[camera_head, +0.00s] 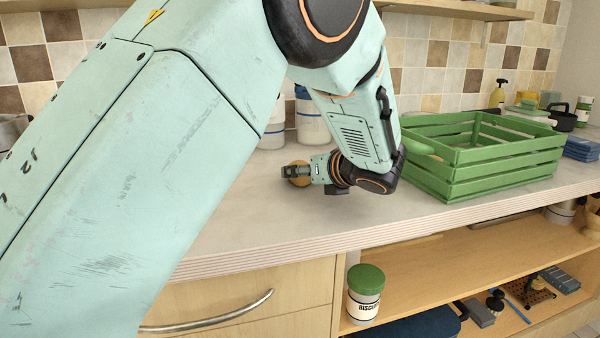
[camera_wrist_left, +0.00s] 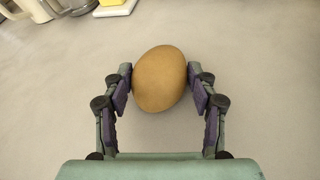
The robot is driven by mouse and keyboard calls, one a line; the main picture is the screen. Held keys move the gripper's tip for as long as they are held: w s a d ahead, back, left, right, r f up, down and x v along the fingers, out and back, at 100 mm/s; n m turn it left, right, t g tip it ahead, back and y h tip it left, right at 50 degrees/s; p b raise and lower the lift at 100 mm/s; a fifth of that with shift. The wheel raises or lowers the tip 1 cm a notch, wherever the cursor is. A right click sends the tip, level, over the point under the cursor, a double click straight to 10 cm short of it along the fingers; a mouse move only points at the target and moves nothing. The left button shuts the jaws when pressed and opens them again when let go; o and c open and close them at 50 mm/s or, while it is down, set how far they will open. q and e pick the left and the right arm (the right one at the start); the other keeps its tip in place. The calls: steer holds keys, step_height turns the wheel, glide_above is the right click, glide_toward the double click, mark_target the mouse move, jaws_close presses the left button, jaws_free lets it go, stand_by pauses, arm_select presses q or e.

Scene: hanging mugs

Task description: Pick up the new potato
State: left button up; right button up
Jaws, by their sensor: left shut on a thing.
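The new potato (camera_wrist_left: 160,78) is a round, smooth tan-brown thing at the centre of the left wrist view. My left gripper (camera_wrist_left: 160,85) has its two purple-padded fingers on either side of the potato, shut on it. In the head view my left gripper (camera_head: 300,171) is low over the countertop, and part of the potato (camera_head: 299,182) shows around its fingers. I cannot tell whether the potato touches the counter. My right gripper is in neither view.
A green slatted crate (camera_head: 500,160) stands on the countertop (camera_head: 250,225) to the right of the gripper. White containers (camera_head: 311,120) stand behind it. A biscuit jar (camera_head: 364,295) with a green lid is on the shelf below. The counter left of the gripper is partly hidden by my arm.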

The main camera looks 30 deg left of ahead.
arm_select(q)
steer(key=shift+w, duration=0.1)
steer(key=shift+c, duration=0.7)
